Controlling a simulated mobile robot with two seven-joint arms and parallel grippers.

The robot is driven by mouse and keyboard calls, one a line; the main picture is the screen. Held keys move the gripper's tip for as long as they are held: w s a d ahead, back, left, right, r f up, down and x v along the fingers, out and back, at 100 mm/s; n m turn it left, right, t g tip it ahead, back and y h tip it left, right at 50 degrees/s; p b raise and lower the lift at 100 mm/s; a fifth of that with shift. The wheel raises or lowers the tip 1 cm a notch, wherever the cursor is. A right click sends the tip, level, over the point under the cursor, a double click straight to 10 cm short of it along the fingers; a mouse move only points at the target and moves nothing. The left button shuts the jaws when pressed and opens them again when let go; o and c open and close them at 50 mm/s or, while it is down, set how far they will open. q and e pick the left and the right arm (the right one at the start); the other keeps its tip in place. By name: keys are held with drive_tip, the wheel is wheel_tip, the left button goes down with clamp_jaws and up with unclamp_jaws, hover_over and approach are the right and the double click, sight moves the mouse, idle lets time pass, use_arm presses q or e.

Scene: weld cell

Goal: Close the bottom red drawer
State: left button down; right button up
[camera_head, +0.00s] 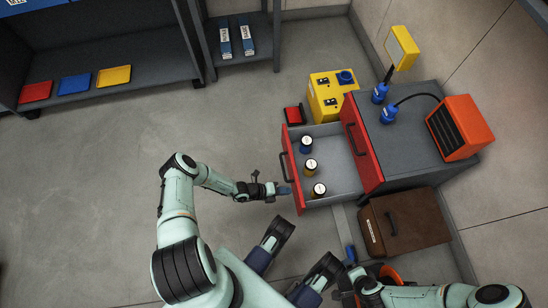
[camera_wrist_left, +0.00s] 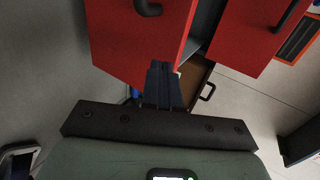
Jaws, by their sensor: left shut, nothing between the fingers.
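The bottom red drawer (camera_head: 290,172) is pulled out to the left of the grey cabinet (camera_head: 405,145) in the head view, with three small labelled cans inside, such as one yellow-and-black can (camera_head: 310,166). Its black handle (camera_head: 284,166) is on the red front. My left gripper (camera_head: 284,190) is shut and empty, with its tips close to the front below the handle; I cannot tell whether they touch. In the left wrist view the closed fingers (camera_wrist_left: 163,85) point at the red front (camera_wrist_left: 140,40). My right gripper (camera_head: 350,254) is low, near the brown case; its jaws are unclear.
A brown case (camera_head: 405,222) lies beside the cabinet and a yellow power box (camera_head: 332,95) stands behind the drawer. An orange heater (camera_head: 460,127) and blue plugs (camera_head: 388,114) sit on the cabinet. The floor (camera_head: 110,170) to the left is clear.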

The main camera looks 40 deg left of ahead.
use_arm(q)
drive_tip(key=shift+w+d, duration=0.75)
drive_tip(key=shift+w, duration=0.15)
use_arm(e)
drive_tip(key=shift+s+f, duration=0.15)
drive_tip(key=shift+s, duration=0.1)
